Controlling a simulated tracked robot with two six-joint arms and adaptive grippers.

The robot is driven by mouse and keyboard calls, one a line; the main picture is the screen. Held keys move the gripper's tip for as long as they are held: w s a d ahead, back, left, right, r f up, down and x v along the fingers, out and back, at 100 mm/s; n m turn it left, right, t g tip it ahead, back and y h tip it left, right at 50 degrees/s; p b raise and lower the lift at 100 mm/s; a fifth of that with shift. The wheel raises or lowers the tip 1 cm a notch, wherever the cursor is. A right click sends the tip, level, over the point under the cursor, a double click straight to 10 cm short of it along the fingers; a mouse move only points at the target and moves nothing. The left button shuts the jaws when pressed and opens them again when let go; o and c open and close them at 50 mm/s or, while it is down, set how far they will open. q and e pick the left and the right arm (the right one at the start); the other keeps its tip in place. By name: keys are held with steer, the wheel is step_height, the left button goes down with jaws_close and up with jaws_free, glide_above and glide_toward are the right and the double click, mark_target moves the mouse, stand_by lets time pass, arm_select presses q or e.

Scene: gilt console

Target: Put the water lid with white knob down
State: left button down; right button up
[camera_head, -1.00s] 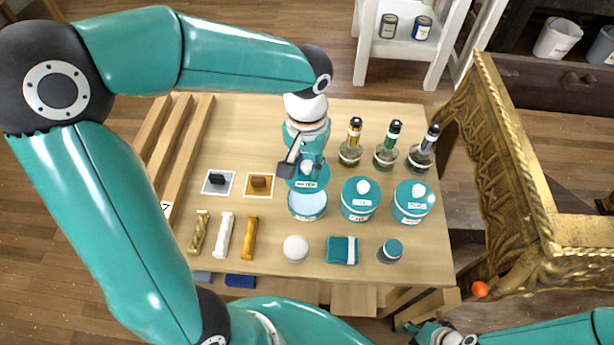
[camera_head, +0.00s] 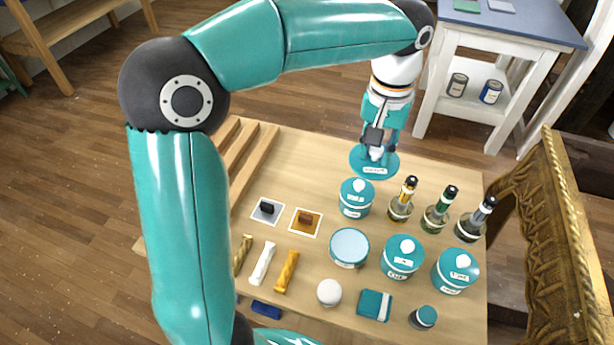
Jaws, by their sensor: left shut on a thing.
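The water lid (camera_head: 364,172) is a teal disc with a white knob and a white label, near the back edge of the wooden table. My left gripper (camera_head: 374,150) is shut on its knob from above. I cannot tell whether the lid touches the table or hangs just above it. A lidless teal canister (camera_head: 349,248) with a pale blue top stands nearer the front. My right gripper is out of view.
Lidded teal canisters (camera_head: 356,199), (camera_head: 402,259) and (camera_head: 455,272) stand close by. Bottles (camera_head: 400,208) stand right of the lid. Small stamps (camera_head: 267,210) and a slatted rack (camera_head: 247,158) lie left.

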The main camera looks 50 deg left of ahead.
arm_select(q)
steer(key=w+a+n+p, duration=0.1)
steer(key=w+a+n, duration=0.1)
steer(key=w+a, duration=0.35)
steer(key=n+p, duration=0.1)
steer(key=n, duration=0.4)
glide_above(303, 177)
step_height(303, 177, down, 21)
steer(key=shift+f, duration=2.5)
steer(key=shift+f, duration=0.1)
steer(key=c, duration=0.9)
jaws_free()
steer(key=shift+c, duration=0.2)
